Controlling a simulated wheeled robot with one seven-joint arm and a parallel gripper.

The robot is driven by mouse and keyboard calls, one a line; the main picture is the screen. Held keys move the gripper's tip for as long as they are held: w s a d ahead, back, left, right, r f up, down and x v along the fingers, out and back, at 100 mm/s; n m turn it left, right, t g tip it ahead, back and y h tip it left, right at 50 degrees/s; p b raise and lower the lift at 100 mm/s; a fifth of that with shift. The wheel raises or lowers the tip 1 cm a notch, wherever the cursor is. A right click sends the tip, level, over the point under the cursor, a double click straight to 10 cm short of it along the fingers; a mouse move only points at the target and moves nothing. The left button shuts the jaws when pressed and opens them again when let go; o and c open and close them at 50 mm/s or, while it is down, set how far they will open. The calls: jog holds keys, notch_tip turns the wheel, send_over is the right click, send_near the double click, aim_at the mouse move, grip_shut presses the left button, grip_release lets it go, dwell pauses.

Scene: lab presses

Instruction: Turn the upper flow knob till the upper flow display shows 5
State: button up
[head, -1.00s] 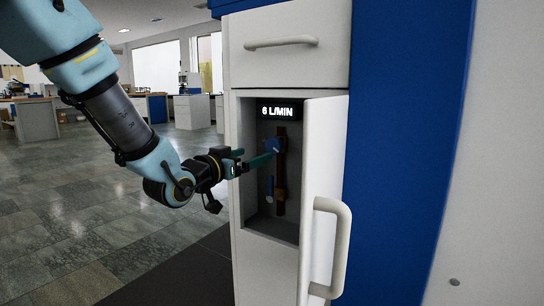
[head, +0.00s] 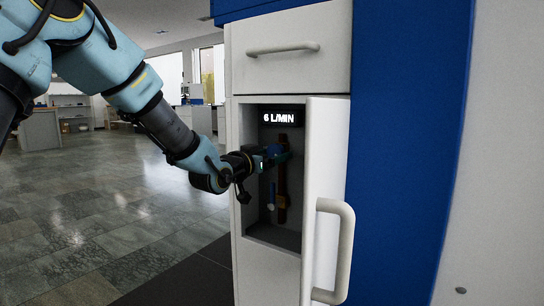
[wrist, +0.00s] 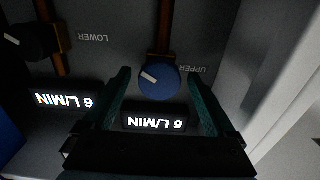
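The upper flow knob (wrist: 158,84) is round and blue with a white pointer mark, seen in the wrist view beside the label UPPER. The upper flow display (wrist: 155,122) reads 6 L/MIN, upside down in this view. A display (head: 283,117) in the head view also reads 6 L/MIN. My gripper (wrist: 159,73) is open, with one green finger on each side of the blue knob and visible gaps to both sides. In the head view my gripper (head: 282,156) is inside the cabinet opening and hides the knob.
A dark lower knob (wrist: 25,42) and a lower display (wrist: 66,101), also reading 6 L/MIN, lie left in the wrist view. The white cabinet door (head: 325,180) stands open close to the right of my gripper. A drawer (head: 290,60) is above the opening.

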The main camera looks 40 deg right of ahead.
jog(key=c, duration=1.3)
jog(key=shift+o, duration=0.2)
jog(key=m+b, duration=0.2)
jog(key=shift+f+m, duration=0.2)
jog(key=shift+m, duration=0.2)
jog(key=shift+r+m+b, duration=0.2)
jog(key=shift+m+b, duration=0.25)
jog(key=shift+m, duration=0.15)
jog(key=o, duration=1.4)
jog(key=shift+c, duration=0.2)
jog(key=shift+a, duration=0.15)
jog(key=p+v, duration=0.2)
jog(key=v, duration=0.8)
jog(key=shift+a, duration=0.3)
